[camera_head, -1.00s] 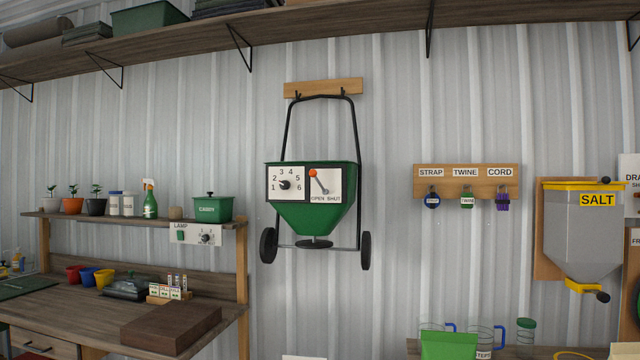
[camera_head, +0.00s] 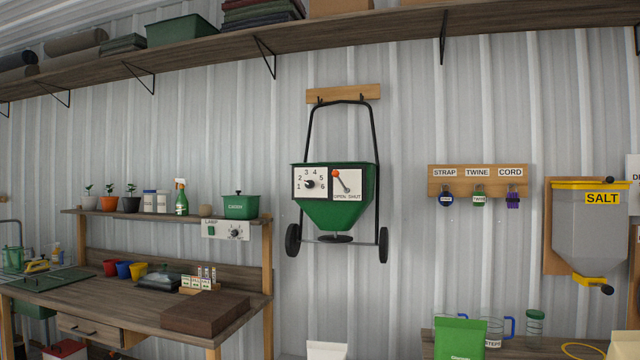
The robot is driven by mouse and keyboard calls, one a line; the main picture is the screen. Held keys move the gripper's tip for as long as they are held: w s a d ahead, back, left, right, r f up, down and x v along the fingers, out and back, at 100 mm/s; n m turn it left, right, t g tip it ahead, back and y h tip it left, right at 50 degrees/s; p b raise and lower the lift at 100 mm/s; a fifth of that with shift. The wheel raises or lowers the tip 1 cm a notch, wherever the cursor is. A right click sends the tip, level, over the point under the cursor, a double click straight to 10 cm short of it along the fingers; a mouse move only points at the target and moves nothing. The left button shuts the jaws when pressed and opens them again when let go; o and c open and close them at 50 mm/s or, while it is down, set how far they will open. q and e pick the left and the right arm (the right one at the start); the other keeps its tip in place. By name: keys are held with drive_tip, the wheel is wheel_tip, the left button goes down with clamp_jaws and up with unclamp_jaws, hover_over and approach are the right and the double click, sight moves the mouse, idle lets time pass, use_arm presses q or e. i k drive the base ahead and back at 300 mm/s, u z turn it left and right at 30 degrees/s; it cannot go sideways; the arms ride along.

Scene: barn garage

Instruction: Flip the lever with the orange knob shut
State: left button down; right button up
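The lever with the orange knob (camera_head: 336,173) is on the right-hand white plate (camera_head: 347,184) of a green spreader (camera_head: 335,212) hanging on the wall. The plate reads OPEN at left and SHUT at right. The lever leans up and to the left, with its knob at the upper left, on the OPEN side. A numbered dial (camera_head: 309,184) sits on the plate to its left. Neither of my grippers is in the view.
A wooden bench (camera_head: 60,300) with pots and a brown block stands at left. A rack of labelled hooks (camera_head: 478,181) and a salt hopper (camera_head: 588,230) hang at right. A long shelf (camera_head: 350,30) runs overhead. The wall around the spreader is clear.

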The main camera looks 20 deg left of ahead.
sight(335, 173)
drive_tip(key=z, duration=0.05)
drive_tip(key=k, duration=0.15)
drive_tip(key=u, duration=0.85)
drive_tip(key=i, duration=2.15)
drive_tip(key=z, duration=1.2)
drive_tip(key=i, duration=0.45)
drive_tip(key=z, duration=0.25)
